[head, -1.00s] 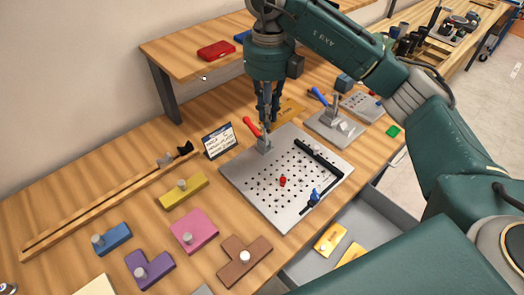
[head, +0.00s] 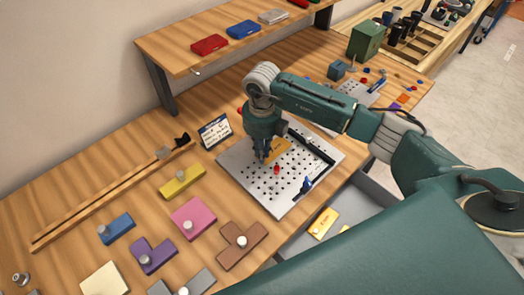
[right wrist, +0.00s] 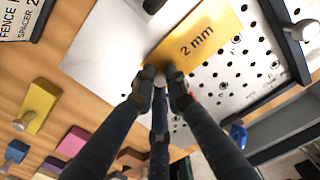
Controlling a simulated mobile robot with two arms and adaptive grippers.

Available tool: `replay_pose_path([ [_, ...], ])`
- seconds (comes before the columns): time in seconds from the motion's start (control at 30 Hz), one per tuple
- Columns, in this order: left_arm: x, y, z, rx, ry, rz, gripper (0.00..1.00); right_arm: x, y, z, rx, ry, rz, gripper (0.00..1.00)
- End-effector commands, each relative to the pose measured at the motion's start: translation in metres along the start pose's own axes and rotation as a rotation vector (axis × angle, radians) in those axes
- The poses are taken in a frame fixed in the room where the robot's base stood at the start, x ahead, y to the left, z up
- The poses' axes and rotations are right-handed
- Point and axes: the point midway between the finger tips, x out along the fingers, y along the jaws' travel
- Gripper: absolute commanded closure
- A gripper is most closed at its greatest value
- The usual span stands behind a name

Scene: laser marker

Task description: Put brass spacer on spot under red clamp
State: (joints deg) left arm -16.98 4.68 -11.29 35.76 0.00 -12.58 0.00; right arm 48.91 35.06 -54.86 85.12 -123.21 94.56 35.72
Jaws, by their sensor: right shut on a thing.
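The brass spacer (head: 278,149), a flat gold plate marked "2 mm", also shows in the right wrist view (right wrist: 200,42). My right gripper (head: 264,158) is shut on it; in the right wrist view the fingertips (right wrist: 162,78) meet around a small grey knob at its edge. The spacer is over the far part of the perforated metal plate (head: 240,178); I cannot tell whether it touches. Only a bit of the red clamp's handle (head: 240,110) shows beside my arm; the rest of the clamp and the spot under it are hidden. My left gripper is not in view.
A black bar (head: 318,148), a red knob (head: 277,169) and a blue knob (head: 307,184) are on the perforated plate. A sign (head: 215,131) stands behind it on the left. An open grey drawer at the front holds more brass plates (head: 323,222). Coloured knobbed blocks lie at left.

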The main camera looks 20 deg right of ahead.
Motion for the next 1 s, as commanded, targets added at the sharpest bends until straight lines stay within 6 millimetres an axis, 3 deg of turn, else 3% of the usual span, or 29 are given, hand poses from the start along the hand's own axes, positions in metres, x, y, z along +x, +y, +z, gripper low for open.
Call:
replay_pose_path([
  [0.47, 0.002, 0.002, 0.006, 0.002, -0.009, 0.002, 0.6, 0.013, 0.0, 0.0, 0.0, -0.002, -0.001, 1.0],
  [0.5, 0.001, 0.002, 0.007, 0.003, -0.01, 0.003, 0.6, 0.011, 0.0, 0.0, 0.0, -0.001, -0.001, 0.8],
  [0.57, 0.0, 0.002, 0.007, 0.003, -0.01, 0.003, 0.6, 0.011, 0.0, 0.0, 0.0, -0.001, -0.001, 0.69],
  [0.93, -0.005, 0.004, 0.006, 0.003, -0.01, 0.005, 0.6, 0.005, 0.0, 0.0, 0.0, -0.001, -0.001, 0.69],
  [1.0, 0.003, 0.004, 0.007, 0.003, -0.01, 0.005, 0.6, 0.0, -0.001, 0.002, 0.0, -0.004, 0.0, 0.69],
])
